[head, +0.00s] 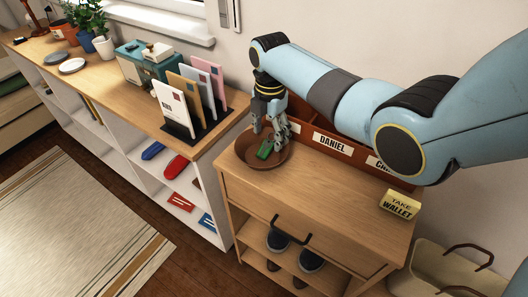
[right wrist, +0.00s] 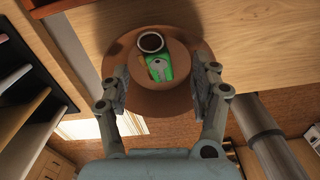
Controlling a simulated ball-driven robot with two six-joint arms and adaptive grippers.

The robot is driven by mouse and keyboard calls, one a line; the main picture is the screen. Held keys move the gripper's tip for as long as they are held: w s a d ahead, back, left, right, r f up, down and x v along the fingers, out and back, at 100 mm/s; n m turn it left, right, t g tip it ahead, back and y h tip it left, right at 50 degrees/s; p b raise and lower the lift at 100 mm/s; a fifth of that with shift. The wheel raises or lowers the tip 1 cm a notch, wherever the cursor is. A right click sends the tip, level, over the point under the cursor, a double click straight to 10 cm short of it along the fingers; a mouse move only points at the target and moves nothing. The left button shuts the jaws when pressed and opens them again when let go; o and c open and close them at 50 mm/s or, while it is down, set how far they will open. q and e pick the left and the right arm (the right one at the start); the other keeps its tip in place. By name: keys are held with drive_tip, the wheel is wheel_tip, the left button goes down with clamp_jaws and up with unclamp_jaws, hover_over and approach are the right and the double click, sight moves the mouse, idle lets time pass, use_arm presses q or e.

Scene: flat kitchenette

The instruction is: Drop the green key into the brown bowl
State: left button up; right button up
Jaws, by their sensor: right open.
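The brown bowl (head: 243,153) stands on the left end of the wooden cabinet top. The green key (head: 265,149) lies inside the bowl in the head view. In the right wrist view, the green key (right wrist: 158,67) shows a grey key shape on a green body, within the round brown bowl (right wrist: 200,54). My right gripper (head: 271,136) is just above the bowl, pointing down. In the right wrist view, my right gripper (right wrist: 163,82) is open, its fingers apart on either side of the key, with no contact visible. My left gripper is out of view.
A wooden letter box with name labels (head: 331,143) stands behind the bowl. A yellow "take wallet" block (head: 400,205) sits at the cabinet's right. A letter rack (head: 190,130) stands on the shelf at left. The cabinet top in front is clear.

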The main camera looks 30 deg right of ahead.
wheel_tip(320, 180, up, 12)
idle(0.6)
